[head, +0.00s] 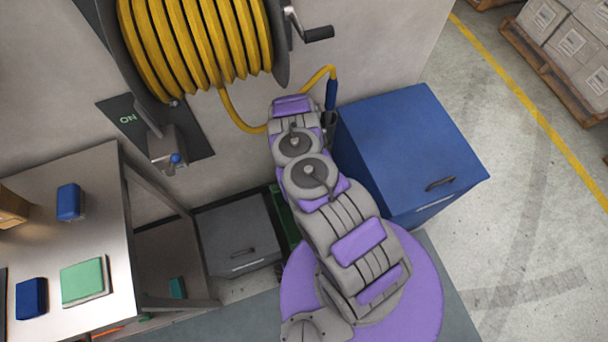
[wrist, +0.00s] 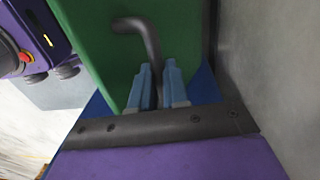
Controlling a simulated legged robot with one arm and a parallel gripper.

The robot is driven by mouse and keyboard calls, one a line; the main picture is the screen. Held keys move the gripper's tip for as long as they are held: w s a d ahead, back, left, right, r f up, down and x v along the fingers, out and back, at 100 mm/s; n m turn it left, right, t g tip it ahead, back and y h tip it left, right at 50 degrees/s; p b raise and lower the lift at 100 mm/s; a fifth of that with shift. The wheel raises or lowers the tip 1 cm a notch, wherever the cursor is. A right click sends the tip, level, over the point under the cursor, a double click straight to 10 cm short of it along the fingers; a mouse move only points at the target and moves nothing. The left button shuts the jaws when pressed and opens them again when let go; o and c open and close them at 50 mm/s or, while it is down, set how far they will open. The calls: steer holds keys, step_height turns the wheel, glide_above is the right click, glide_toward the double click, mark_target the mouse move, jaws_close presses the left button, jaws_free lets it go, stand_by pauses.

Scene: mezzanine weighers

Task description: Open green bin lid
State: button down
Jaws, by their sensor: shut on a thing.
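The green bin lid (wrist: 85,35) fills the upper middle of the wrist view as a flat green panel. Its dark bent bar handle (wrist: 148,38) runs down between the light blue fingers of my gripper (wrist: 158,68). My gripper is shut on this handle. In the head view my arm covers most of the green bin (head: 283,216), and only a green strip shows between the grey and blue bins. My gripper cannot be made out in the head view. How far the lid is raised cannot be told.
A blue bin (head: 400,150) stands right of my arm and a grey bin (head: 237,228) left of it. A yellow hose reel (head: 195,40) hangs on the wall above. A steel table (head: 75,205) with small boxes stands at left. Open floor (head: 510,220) lies at right.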

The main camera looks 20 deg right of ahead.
steer(key=shift+w+r, duration=0.15)
steer(key=shift+w, duration=0.55)
steer(key=shift+w+r, duration=0.1)
steer(key=shift+w, duration=0.6)
steer(key=shift+w+p, duration=0.1)
steer(key=shift+p, duration=0.2)
steer(key=c, duration=1.2)
jaws_free()
steer(key=shift+w+f, duration=0.1)
steer(key=shift+o, duration=0.4)
step_height(320, 180, up, 8)
steer(key=p, duration=0.1)
steer(key=shift+w+f, duration=0.25)
steer(key=shift+w, duration=0.05)
